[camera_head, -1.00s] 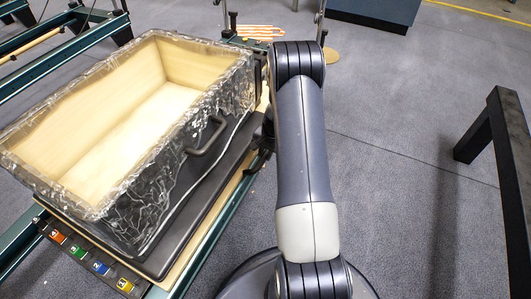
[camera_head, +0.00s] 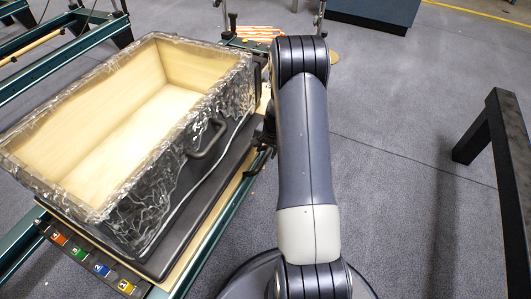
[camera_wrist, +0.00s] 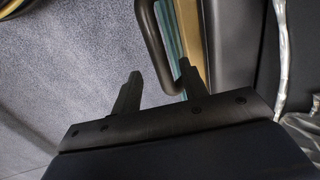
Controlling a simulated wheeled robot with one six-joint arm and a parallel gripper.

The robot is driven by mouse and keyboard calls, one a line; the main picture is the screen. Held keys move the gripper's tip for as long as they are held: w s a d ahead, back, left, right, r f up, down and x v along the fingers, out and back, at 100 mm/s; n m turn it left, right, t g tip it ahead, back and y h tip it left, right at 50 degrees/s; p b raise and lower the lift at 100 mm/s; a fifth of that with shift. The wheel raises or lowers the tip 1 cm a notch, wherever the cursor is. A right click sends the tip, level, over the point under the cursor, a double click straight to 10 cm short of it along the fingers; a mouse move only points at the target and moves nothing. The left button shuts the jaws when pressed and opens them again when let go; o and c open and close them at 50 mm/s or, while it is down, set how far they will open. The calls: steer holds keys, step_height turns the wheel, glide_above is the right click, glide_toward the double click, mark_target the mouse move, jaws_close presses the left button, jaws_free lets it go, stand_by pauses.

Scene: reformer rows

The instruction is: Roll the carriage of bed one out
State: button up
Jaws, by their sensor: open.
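The carriage (camera_head: 200,217) of the near bed is a black padded deck on a pale wooden board, at the left in the head view. A plastic-wrapped open box (camera_head: 150,170) stands on it. A dark looped handle (camera_wrist: 150,32) shows in the wrist view, beside the black deck; I cannot tell what it is fixed to. My gripper (camera_wrist: 159,69) is open, its two fingers on either side of the handle's end. I cannot tell whether they touch it. The fingers are hidden behind my arm in the head view.
A teal rail (camera_head: 229,214) runs along the bed's side. Coloured numbered tags (camera_head: 100,269) sit at its near end. A dark bench-like frame (camera_head: 500,135) stands at the right. Clear grey floor lies between it and my arm. Another bed (camera_head: 60,57) is at the upper left.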

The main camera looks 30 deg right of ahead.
mark_target(263, 159)
step_height(263, 159, up, 7)
steer(key=s+p, duration=0.1)
steer(key=shift+d+r+p, duration=0.2)
steer(key=shift+d+p, duration=0.1)
steer(key=shift+d, duration=0.15)
steer(key=f+b, duration=0.1)
steer(key=f, duration=0.2)
steer(key=w+a+f+b, duration=0.1)
steer(key=f, duration=0.3)
steer(key=f+b, duration=0.1)
steer(key=f, duration=0.3)
steer(key=shift+w+a, duration=0.15)
steer(key=shift+w, duration=0.1)
steer(key=shift+a+r, duration=0.1)
steer(key=shift+s+a, duration=0.35)
steer(key=shift+a, duration=0.05)
steer(key=shift+r, duration=0.1)
